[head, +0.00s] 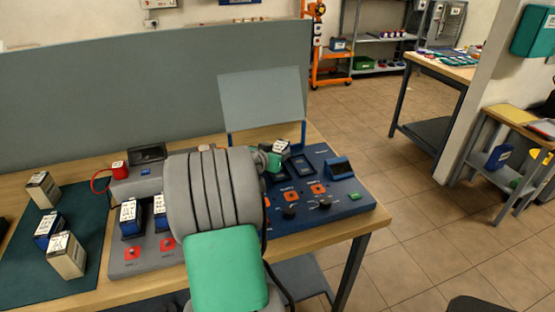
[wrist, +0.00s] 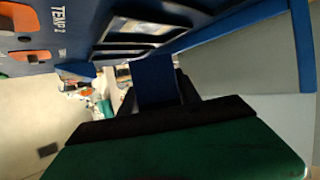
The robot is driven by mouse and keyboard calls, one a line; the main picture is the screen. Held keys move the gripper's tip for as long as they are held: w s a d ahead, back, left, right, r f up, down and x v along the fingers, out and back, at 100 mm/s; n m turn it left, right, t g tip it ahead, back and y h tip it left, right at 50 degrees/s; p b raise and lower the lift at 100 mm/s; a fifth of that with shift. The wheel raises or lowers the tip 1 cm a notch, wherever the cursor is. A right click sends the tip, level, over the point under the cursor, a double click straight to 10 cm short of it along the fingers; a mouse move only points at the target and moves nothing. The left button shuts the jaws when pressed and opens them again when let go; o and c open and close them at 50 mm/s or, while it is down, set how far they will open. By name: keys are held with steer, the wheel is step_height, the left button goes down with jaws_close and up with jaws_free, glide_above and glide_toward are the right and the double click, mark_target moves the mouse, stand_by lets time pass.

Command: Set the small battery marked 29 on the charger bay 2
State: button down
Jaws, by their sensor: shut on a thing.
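My gripper (head: 272,161) is shut on a small blue battery with a white label on top (head: 281,146), held over the back of the blue charger unit (head: 340,205). In the wrist view the blue battery (wrist: 155,80) sits between the dark fingers, with the charger's face and dark bays (wrist: 130,30) beside it. Its number is too small to read. Dark rectangular bays (head: 302,165) show on the blue unit, partly behind my arm. The bay numbers are not readable in the head view. I cannot tell whether the battery touches the charger.
A grey charger unit (head: 122,264) on the left holds two blue batteries (head: 130,217). A dark green mat (head: 25,280) bears cream batteries (head: 67,256) and a blue one (head: 48,230). A grey-blue panel (head: 262,98) stands behind the charger.

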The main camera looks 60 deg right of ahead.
step_height(320, 180, down, 3)
steer(key=shift+r, duration=0.15)
steer(key=shift+f+b, duration=0.35)
steer(key=shift+b, duration=0.1)
steer(key=c, duration=0.9)
jaws_free()
steer(key=shift+o, duration=0.2)
